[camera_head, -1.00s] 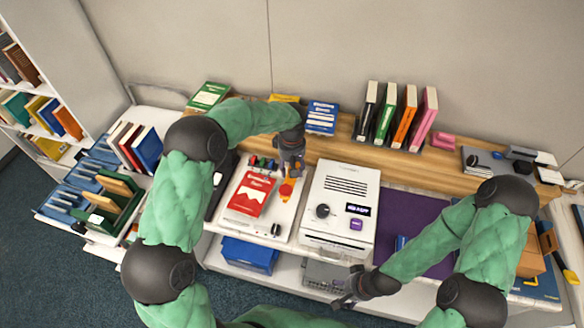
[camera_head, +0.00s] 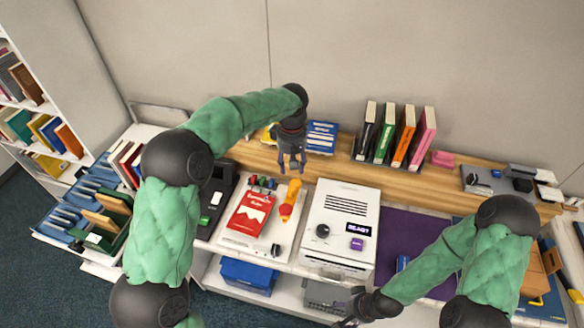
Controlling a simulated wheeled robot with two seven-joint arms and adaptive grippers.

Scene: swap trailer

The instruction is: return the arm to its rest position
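My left arm comes in from the left and arches over the desk. My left gripper (camera_head: 291,163) points down above the back of the desk, with its fingers apart and nothing between them. My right arm reaches in from the lower right. My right gripper (camera_head: 347,318) is low at the front edge of the desk, partly cut off by the frame, and its fingers are hard to make out.
A white machine (camera_head: 318,240) with a lit display stands mid-desk. Several upright books (camera_head: 397,139) and a blue book (camera_head: 322,136) are on the wooden shelf. A purple mat (camera_head: 400,228) lies right. A blue bin (camera_head: 247,275) is below. Trays and a bookcase stand left.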

